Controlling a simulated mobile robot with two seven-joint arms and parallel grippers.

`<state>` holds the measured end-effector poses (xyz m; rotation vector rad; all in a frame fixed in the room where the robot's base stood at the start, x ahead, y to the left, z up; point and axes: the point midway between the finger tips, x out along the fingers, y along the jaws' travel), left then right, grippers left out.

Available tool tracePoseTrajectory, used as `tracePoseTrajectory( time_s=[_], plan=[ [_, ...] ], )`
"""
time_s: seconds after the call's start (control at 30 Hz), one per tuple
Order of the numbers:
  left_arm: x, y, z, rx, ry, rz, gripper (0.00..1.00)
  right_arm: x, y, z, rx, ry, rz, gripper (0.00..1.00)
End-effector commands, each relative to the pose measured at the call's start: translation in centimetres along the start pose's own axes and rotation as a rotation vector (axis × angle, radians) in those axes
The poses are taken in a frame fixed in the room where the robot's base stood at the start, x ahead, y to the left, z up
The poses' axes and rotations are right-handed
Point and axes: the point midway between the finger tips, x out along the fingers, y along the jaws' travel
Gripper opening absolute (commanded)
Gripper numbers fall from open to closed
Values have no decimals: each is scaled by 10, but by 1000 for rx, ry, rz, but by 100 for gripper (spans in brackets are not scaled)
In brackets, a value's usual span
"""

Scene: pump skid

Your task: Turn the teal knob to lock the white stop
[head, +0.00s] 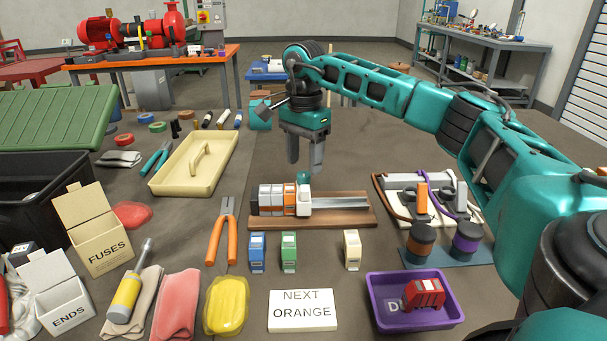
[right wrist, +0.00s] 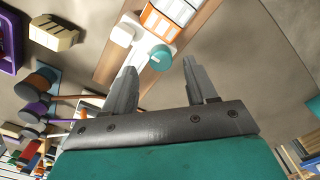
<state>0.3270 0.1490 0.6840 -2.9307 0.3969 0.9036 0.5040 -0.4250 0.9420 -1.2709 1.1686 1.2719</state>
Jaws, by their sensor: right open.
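The teal knob (head: 304,177) sits on top of the white stop (head: 304,199), beside a row of orange and white blocks (head: 276,200) on a metal rail (head: 342,202). My right gripper (head: 305,163) points down just above the knob, with its fingers open and empty. In the right wrist view the knob (right wrist: 161,57) appears between and beyond the two fingertips (right wrist: 160,67), seemingly apart from both. The white stop (right wrist: 124,31) shows there next to the blocks (right wrist: 168,20). My left gripper is not in view.
The rail lies on a wooden board (head: 340,223). Blue (head: 257,252), green (head: 289,252) and cream (head: 352,250) modules stand in front. A "NEXT ORANGE" sign (head: 303,310) and a purple tray (head: 378,315) holding a red module (head: 424,293) are nearer.

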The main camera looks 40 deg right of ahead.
Motion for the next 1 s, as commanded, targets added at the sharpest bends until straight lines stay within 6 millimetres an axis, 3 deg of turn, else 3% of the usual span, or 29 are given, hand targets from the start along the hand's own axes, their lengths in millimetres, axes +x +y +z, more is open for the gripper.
tracePoseTrajectory(
  time_s=[0.03, 0.2, 0.6, 1.0],
  plan=[
    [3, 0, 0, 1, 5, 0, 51, 11, 1, 0, 0, 0, 2, 57],
    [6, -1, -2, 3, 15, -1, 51, 28, 0, 0, 0, 0, 1, 57],
    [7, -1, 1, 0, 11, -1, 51, 34, 0, 0, -1, 0, -1, 56],
    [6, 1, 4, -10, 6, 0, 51, 34, 0, 0, -1, 0, -1, 18]
  ],
)
